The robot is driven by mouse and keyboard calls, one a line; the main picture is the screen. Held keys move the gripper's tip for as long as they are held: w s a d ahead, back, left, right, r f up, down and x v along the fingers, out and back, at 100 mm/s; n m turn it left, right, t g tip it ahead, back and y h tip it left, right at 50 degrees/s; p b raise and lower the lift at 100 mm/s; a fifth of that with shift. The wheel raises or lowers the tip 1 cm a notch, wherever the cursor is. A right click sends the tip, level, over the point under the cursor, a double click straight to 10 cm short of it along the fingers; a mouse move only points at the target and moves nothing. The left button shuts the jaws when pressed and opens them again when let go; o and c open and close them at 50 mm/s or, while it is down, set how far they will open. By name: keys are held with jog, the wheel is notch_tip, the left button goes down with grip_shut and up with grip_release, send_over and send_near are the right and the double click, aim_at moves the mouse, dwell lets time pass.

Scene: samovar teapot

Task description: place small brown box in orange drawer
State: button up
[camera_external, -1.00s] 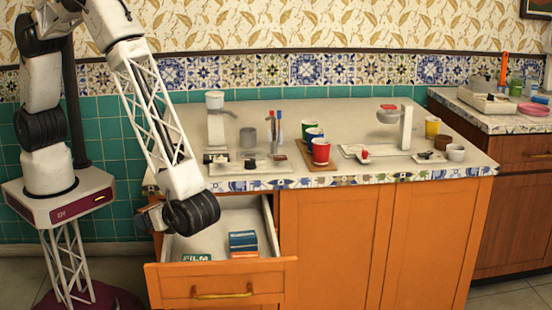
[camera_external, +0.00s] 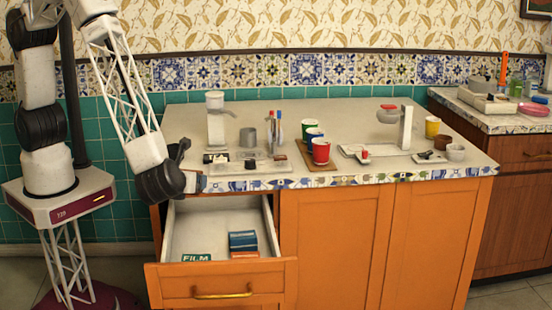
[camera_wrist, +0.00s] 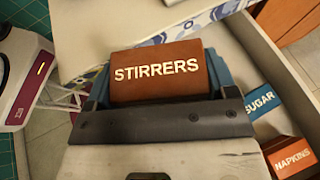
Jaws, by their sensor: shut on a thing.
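My gripper (camera_wrist: 160,95) is shut on a small brown box (camera_wrist: 158,70) marked STIRRERS, which sits between its blue fingers in the wrist view. In the external view my gripper (camera_external: 197,183) is near the front left corner of the counter, above the back left part of the drawer; the box cannot be made out clearly there. The orange drawer (camera_external: 165,285) is pulled open. Its pale wall also shows in the wrist view (camera_wrist: 262,62).
In the drawer lie a blue SUGAR box (camera_external: 242,240), a red NAPKINS box (camera_wrist: 290,155) and a green FILM box (camera_external: 196,258). The drawer's back left floor looks clear. The counter edge (camera_external: 330,182) overhangs behind it. Cups (camera_external: 320,152) and a tall white appliance (camera_external: 215,125) stand on the counter.

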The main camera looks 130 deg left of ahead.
aim_at(200, 172)
jog(key=w+a+r+m+t, duration=0.1)
jog(key=t, duration=0.1)
jog(key=w+a+r+m+t+y, duration=0.1)
jog(key=r+m, duration=0.1)
jog(key=shift+w+a+r+t, duration=0.1)
jog(key=shift+a+t, duration=0.3)
jog(key=shift+w+a+f+m+t, duration=0.1)
jog(key=shift+w+f+m+t, duration=0.2)
jog(key=shift+f, duration=0.35)
jog(key=shift+w+a+f+m+t, duration=0.1)
jog(key=shift+w+f+m+t, duration=0.2)
jog(key=shift+f, duration=0.35)
jog(key=shift+w+a+f+m+t, duration=0.15)
jog(key=shift+f+m+t, duration=0.2)
jog(key=shift+f, duration=0.3)
jog(key=shift+f, duration=0.1)
notch_tip(200, 172, down, 13)
jog(key=a, duration=0.3)
jog(key=shift+a+f, duration=0.25)
jog(key=shift+f, duration=0.05)
jog(key=shift+a, duration=0.45)
jog(key=shift+a, duration=0.1)
